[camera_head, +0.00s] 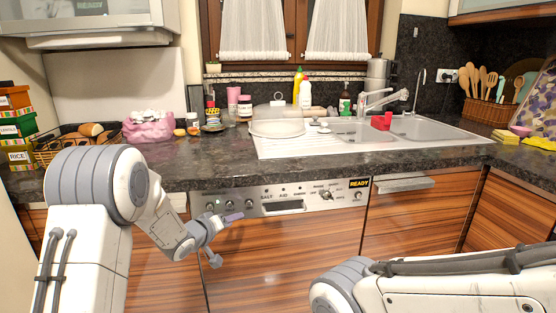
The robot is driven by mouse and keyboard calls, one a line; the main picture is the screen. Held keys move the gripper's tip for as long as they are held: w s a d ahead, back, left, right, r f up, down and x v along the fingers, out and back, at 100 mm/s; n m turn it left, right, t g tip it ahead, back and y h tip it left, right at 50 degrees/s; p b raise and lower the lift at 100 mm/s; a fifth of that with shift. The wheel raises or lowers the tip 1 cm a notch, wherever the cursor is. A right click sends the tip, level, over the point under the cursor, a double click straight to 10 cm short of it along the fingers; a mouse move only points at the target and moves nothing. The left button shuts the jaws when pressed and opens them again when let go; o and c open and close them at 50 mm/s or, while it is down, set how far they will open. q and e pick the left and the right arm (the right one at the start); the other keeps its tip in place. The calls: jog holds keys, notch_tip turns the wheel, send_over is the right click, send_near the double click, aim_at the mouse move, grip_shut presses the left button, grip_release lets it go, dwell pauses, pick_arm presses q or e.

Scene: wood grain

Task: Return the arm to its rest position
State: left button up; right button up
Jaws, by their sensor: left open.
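My left arm comes in from the left and bends down in front of the counter. Its gripper (224,238) is open and empty, in front of the dishwasher's control panel (285,199). One finger looks purplish and lies across the panel in the picture; I cannot tell whether it touches the front. My right arm (440,288) lies low across the bottom right, and its gripper is outside the picture.
The dark counter (215,168) runs behind my arms, with a white sink (360,140) in it. A bread basket (75,145) and stacked boxes (17,125) stand at the left. Wooden drawers (415,215) are at the right. The counter's front middle is clear.

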pick_arm(q)
jog(key=s+a+f+m+g+y, duration=0.1)
jog(key=s+g+y, duration=0.15)
jog(key=s, duration=0.75)
jog(key=s+a+f+m+g+y, duration=0.15)
jog(key=s+g, duration=0.25)
jog(key=s, duration=0.6)
jog(key=s+a+f+m+g+y, duration=0.1)
jog(key=s+a+f+g+y, duration=0.15)
jog(key=s, duration=0.75)
jog(key=s+d+r+m+g+h, duration=0.1)
jog(key=s+d+r+m+g, duration=0.2)
jog(key=s+d, duration=0.4)
jog(key=s+d+r+m+g+h, duration=0.1)
jog(key=s+d+r+m, duration=0.2)
jog(key=s+d+m, duration=0.35)
notch_tip(320, 180, up, 24)
jog(key=s+d+n+p, duration=0.1)
jog(key=p, duration=2.2)
jog(key=shift+s+d+n+p, duration=0.15)
jog(key=shift+s+n+p, duration=0.15)
jog(key=shift+s+p, duration=0.1)
